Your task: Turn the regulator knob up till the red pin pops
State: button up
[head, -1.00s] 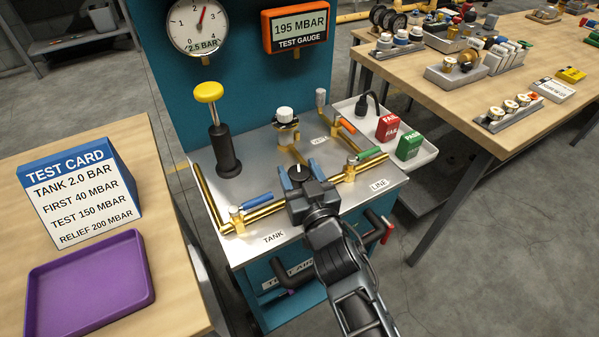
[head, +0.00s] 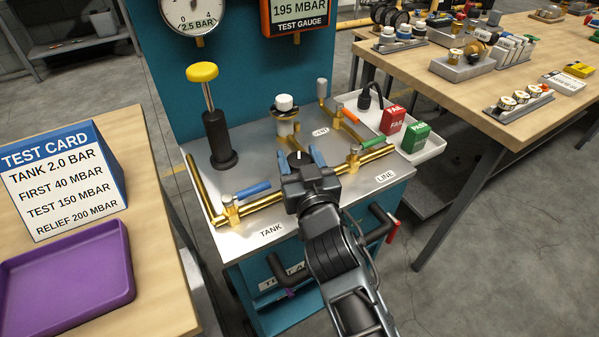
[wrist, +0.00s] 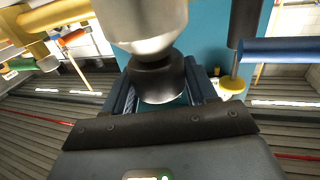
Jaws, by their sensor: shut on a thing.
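The regulator knob (head: 299,157) is black with a white mark and sits on the brass pipework of the steel bench top. My gripper (head: 301,161) is shut on it, a blue finger on each side. In the wrist view the dark knob (wrist: 158,80) shows between the blue fingers, under a pale metal body. The test gauge (head: 298,12) reads 195 MBAR; its top is cut off. A fitting with a white cap (head: 284,102) stands behind the knob. I see no red pin in either view.
A blue-handled valve (head: 252,190) is at the TANK side, an orange-handled one (head: 350,116) by VENT. A black hand pump with yellow knob (head: 202,72) stands left. FAIL (head: 392,122) and PASS (head: 415,137) blocks sit in a white tray. The test card (head: 60,185) lists RELIEF 200 MBAR.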

jog(key=shift+s+f+m+t+h+b, duration=0.15)
jog(key=shift+m+h+b, duration=0.3)
jog(key=shift+b, duration=1.75)
jog(key=shift+f+m+t+h+b, duration=0.15)
jog(key=shift+m+h+b, duration=0.3)
jog(key=shift+b, duration=1.7)
jog(key=shift+s+r+h+b, duration=0.1)
jog(key=shift+r+h+b, duration=0.15)
jog(key=shift+h+b, duration=0.4)
jog(key=o, duration=1)
jog(key=shift+d, duration=0.1)
jog(key=shift+c, duration=0.2)
jog(key=shift+s, duration=0.1)
jog(key=s, duration=0.5)
jog(key=s+d, duration=0.1)
jog(key=s, duration=0.1)
jog(key=shift+s, duration=0.3)
jog(key=shift+d, duration=0.1)
